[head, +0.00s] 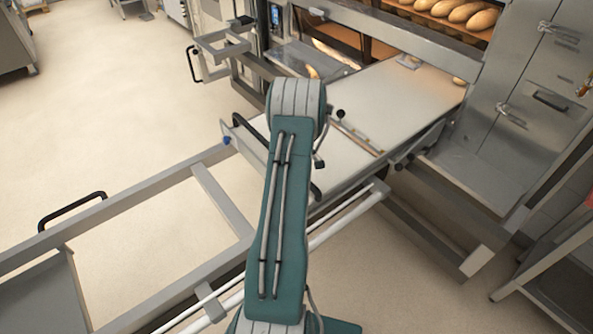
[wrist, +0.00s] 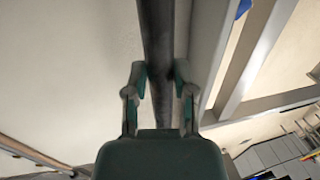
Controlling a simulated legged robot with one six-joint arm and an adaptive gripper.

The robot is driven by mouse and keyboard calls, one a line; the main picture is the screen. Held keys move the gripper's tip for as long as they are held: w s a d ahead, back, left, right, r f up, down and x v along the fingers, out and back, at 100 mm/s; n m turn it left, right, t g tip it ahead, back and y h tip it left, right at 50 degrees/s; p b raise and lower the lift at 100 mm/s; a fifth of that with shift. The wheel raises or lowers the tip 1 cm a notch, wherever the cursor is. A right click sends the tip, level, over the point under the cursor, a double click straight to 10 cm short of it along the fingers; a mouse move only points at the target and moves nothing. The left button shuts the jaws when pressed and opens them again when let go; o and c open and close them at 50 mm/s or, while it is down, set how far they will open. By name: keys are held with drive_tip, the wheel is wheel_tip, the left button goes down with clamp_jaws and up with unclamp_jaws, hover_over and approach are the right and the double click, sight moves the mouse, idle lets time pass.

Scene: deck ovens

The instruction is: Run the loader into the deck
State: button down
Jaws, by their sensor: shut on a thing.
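The loader (head: 395,98) is a long pale flat bed that slopes up the picture to the oven front in the head view. Its far end meets the deck mouth (head: 345,38); I cannot tell how far inside it reaches. A wooden-and-metal bar crosses the bed near my arm. The loader's dark handle bar (head: 249,130) is at its near end, partly behind my arm. In the wrist view my gripper (wrist: 160,72) is shut around this dark bar (wrist: 157,30), one finger on each side. In the head view my arm hides the gripper.
A rail frame (head: 215,195) runs from the loader toward the lower left. Loaves (head: 465,12) lie on an upper shelf of the oven. Steel doors (head: 545,100) stand at the right. Open pale floor (head: 110,110) lies at the left.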

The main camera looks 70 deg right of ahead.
drive_tip(key=shift+d+r, duration=0.15)
drive_tip(key=shift+d, duration=0.1)
drive_tip(key=shift+c, duration=2.3)
unclamp_jaws()
drive_tip(key=shift+d, duration=0.1)
drive_tip(key=shift+s+d, duration=0.1)
drive_tip(key=shift+f, duration=0.2)
drive_tip(key=shift+r, duration=0.25)
wheel_tip(320, 180, up, 11)
drive_tip(key=s+d, duration=0.1)
drive_tip(key=d, duration=0.1)
drive_tip(key=shift+s, duration=0.2)
